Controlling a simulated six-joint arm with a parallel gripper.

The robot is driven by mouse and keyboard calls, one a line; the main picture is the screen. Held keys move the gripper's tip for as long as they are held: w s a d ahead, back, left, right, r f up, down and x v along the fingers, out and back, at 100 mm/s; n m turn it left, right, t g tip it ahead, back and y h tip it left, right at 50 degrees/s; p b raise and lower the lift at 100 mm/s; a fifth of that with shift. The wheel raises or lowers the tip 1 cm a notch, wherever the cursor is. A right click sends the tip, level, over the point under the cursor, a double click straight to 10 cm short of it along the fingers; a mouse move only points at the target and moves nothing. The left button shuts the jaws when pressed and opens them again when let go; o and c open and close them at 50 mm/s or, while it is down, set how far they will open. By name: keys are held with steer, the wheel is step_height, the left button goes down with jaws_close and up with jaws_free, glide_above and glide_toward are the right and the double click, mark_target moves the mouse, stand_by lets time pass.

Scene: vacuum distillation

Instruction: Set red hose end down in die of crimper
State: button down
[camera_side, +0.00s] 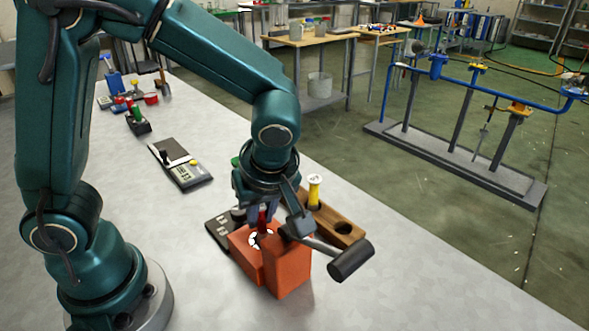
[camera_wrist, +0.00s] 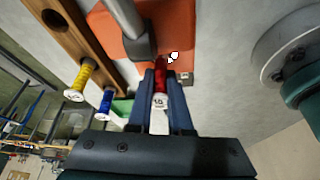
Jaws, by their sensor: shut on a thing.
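The red hose end (camera_wrist: 160,82) is between the fingers of my gripper (camera_wrist: 158,92) in the wrist view, with a white marked end facing the camera. My gripper is shut on it. In the side view my gripper (camera_side: 262,212) points down over the orange crimper (camera_side: 290,270), and a bit of the red hose end (camera_side: 262,222) shows just above the white-ringed die (camera_side: 256,238). The orange crimper (camera_wrist: 118,28) also shows in the wrist view, with its lever across it. Whether the hose end touches the die is hidden by the fingers.
A wooden rack (camera_side: 340,230) behind the crimper holds a yellow hose end (camera_side: 314,190); a blue one (camera_wrist: 106,102) shows in the wrist view. The crimper's black-ended lever (camera_side: 350,261) sticks out to the right. A grey device (camera_side: 180,163) lies left. The front right tabletop is clear.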

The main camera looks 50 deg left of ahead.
steer(key=shift+f, duration=0.8)
stand_by(0.6)
stand_by(0.4)
steer(key=shift+c, duration=1)
jaws_free()
steer(key=shift+r, duration=0.15)
steer(key=shift+r, duration=3.4)
